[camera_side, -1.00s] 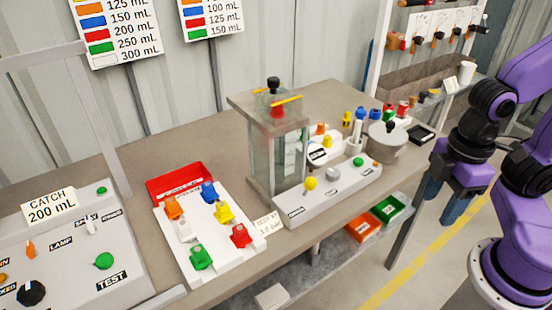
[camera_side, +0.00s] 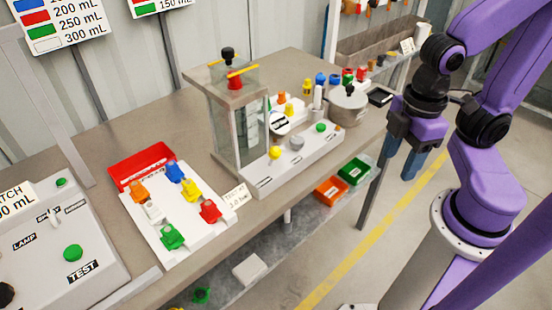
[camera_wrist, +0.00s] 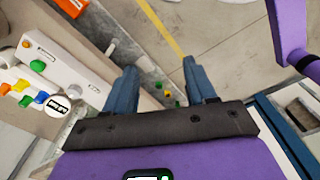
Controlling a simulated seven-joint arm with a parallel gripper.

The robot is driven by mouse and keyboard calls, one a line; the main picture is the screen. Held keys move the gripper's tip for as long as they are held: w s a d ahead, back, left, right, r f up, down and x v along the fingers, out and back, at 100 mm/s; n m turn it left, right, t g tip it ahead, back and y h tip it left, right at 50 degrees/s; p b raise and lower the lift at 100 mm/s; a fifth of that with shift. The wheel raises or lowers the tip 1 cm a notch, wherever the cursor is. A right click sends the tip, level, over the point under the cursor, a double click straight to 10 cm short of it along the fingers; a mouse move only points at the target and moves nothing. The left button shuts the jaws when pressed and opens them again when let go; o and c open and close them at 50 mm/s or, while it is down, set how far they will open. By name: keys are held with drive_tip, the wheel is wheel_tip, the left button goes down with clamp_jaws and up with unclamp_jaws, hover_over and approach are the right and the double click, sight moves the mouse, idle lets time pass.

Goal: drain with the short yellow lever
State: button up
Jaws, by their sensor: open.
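A glass tank (camera_side: 236,128) stands on the bench in the side view. On its lid are a black knob (camera_side: 228,54), a red part (camera_side: 235,83) and two thin yellow bars. One yellow bar (camera_side: 243,71) looks longer than the other yellow bar (camera_side: 214,62), which may be partly hidden. A yellow knob (camera_side: 275,152) sits on the grey console (camera_side: 297,158) in front of the tank. I cannot tell which yellow part is the short lever. My gripper (camera_side: 405,160) is open and empty, with blue fingers pointing down, to the right of the bench. The fingers also show in the wrist view (camera_wrist: 160,75).
A metal pot (camera_side: 347,106) and several coloured pieces stand behind the console. A white rack (camera_side: 182,226) of coloured valves and a red tray (camera_side: 142,165) are at left. A control panel with a green TEST button (camera_side: 73,253) is farther left. Orange (camera_side: 331,190) and green (camera_side: 354,171) bins sit below the bench.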

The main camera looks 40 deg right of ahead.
drive_tip(key=shift+f, duration=0.1)
drive_tip(key=n+t+h, duration=0.3)
drive_tip(key=n+t, duration=1.5)
drive_tip(key=n, duration=0.3)
approach(272, 157)
drive_tip(key=w+d, duration=0.1)
drive_tip(key=w, duration=0.3)
drive_tip(key=w+d, duration=0.1)
drive_tip(key=w, duration=0.3)
drive_tip(key=w+d, duration=0.1)
drive_tip(key=w, duration=0.3)
drive_tip(key=shift+w, duration=0.25)
clamp_jaws()
